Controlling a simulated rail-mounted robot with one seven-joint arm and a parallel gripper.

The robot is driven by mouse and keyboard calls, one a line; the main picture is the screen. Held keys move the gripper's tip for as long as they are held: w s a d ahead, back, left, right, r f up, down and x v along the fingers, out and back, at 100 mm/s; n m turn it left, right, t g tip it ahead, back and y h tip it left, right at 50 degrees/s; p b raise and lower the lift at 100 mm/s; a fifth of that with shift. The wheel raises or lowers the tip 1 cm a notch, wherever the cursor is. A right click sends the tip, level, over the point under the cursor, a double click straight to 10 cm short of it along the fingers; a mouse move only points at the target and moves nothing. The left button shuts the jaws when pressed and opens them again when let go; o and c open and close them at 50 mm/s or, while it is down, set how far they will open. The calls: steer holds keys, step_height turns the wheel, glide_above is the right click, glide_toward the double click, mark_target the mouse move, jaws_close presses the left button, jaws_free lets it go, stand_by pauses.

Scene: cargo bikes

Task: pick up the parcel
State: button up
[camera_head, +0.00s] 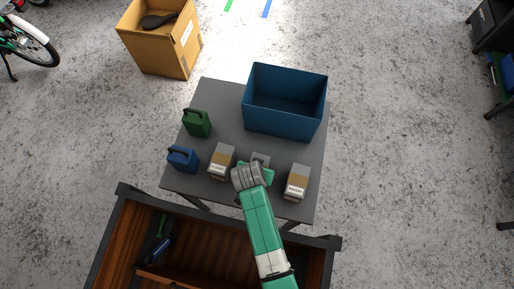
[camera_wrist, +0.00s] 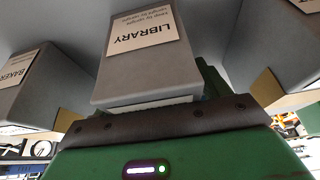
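Three grey-and-tan parcels stand in a row on the grey table (camera_head: 225,100). The middle parcel (camera_head: 260,157) is mostly hidden behind my gripper (camera_head: 262,168) in the head view. In the wrist view the middle parcel (camera_wrist: 148,75) is straight ahead and very close, with an upside-down label reading LIBRARY. The left parcel (camera_head: 222,161) stands to the left of my gripper. The right parcel (camera_head: 297,183), labelled BAKERY, stands to the right; it also shows at the left of the wrist view (camera_wrist: 38,90). My fingers are not clear enough to tell whether they grip the middle parcel.
A blue open bin (camera_head: 285,122) stands at the back of the table. A green can (camera_head: 197,124) and a blue can (camera_head: 183,158) stand at the left. A wooden cargo box (camera_head: 205,230) lies in front, below my arm. A cardboard box (camera_head: 163,54) stands on the floor behind.

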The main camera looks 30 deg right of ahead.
steer(key=c, duration=1.1)
step_height(320, 180, up, 10)
steer(key=shift+r+p, duration=0.25)
steer(key=shift+p, duration=0.2)
